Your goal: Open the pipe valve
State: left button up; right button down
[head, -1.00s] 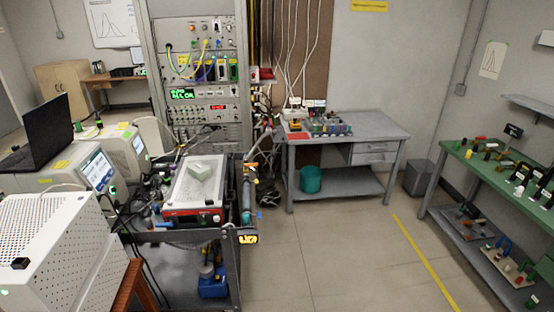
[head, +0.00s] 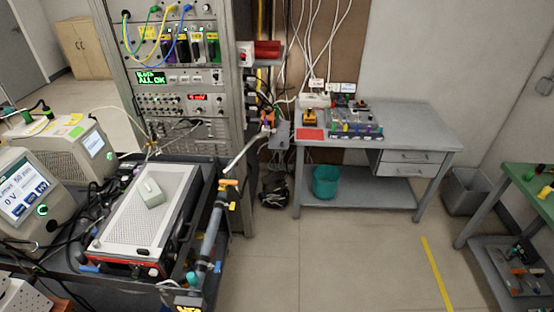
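A grey pipe (head: 211,232) runs along the right side of the dark equipment cart in the head view. An orange handle (head: 229,183), which looks like the pipe valve, sits at the pipe's upper end. A pale hose rises from there toward the rack. Whether the valve is open or shut is too small to tell. Neither of my grippers is in view.
A red-fronted device with a perforated top (head: 150,212) fills the cart beside the pipe. A tall instrument rack (head: 222,75) stands behind. A grey desk (head: 410,135) and a green-topped bench (head: 530,190) are to the right. The floor (head: 320,255) between is clear.

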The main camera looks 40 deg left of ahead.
aim_at(223, 182)
jog(key=u, duration=0.35)
jog(key=i, duration=1.3)
jog(key=u, duration=1.55)
jog(key=i, duration=0.7)
jog(key=u, duration=0.45)
